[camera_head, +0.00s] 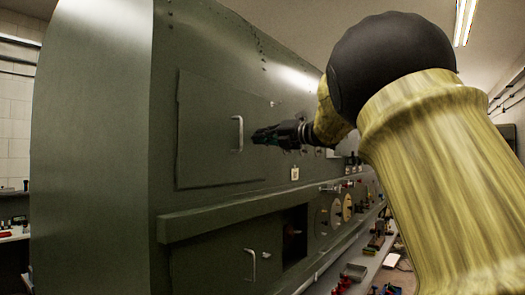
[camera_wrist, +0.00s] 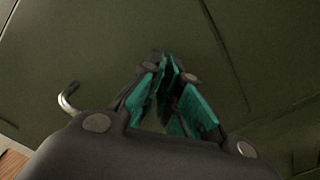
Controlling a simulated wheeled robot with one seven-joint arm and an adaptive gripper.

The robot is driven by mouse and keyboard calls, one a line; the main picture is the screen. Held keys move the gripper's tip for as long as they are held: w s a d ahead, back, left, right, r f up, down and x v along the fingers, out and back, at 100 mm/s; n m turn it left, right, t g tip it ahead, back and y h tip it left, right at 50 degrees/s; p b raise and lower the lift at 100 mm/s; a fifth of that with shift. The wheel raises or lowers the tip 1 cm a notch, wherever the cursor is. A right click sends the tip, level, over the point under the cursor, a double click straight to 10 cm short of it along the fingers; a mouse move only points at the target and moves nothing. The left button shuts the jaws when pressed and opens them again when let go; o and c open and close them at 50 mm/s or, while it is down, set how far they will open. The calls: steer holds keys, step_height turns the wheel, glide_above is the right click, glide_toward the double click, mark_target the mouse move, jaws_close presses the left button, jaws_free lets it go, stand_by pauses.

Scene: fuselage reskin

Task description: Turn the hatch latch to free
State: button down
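The upper hatch (camera_head: 207,130) is a flat panel in the green fuselage side, with a silver bar handle (camera_head: 239,134) near its right edge. A small light fitting (camera_head: 273,103) shows up and right of the handle, too small to tell whether it is the latch. My gripper (camera_head: 257,136) is in front of the fuselage, just right of the handle; I cannot tell whether it touches anything. In the wrist view, the teal-padded fingers of my gripper (camera_wrist: 166,66) come together at the tips, with nothing clearly held. A curved silver handle end (camera_wrist: 67,98) shows at left.
A ledge (camera_head: 225,212) runs below the upper hatch. A lower panel (camera_head: 215,260) has its own handle (camera_head: 252,264), beside a dark opening (camera_head: 294,240). A shelf with several small items runs along the fuselage at lower right. My arm covers much of the right side.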

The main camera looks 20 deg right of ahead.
steer(key=n+b, duration=0.5)
steer(key=b, duration=0.2)
steer(key=n+b, duration=0.5)
steer(key=b, duration=0.3)
steer(key=shift+f+n, duration=0.2)
steer(key=shift+n, duration=0.1)
steer(key=shift+r, duration=0.1)
steer(key=c, duration=1.7)
jaws_free()
steer(key=shift+w, duration=0.1)
steer(key=shift+o, duration=0.2)
steer(key=shift+r, duration=0.1)
steer(key=v, duration=1.2)
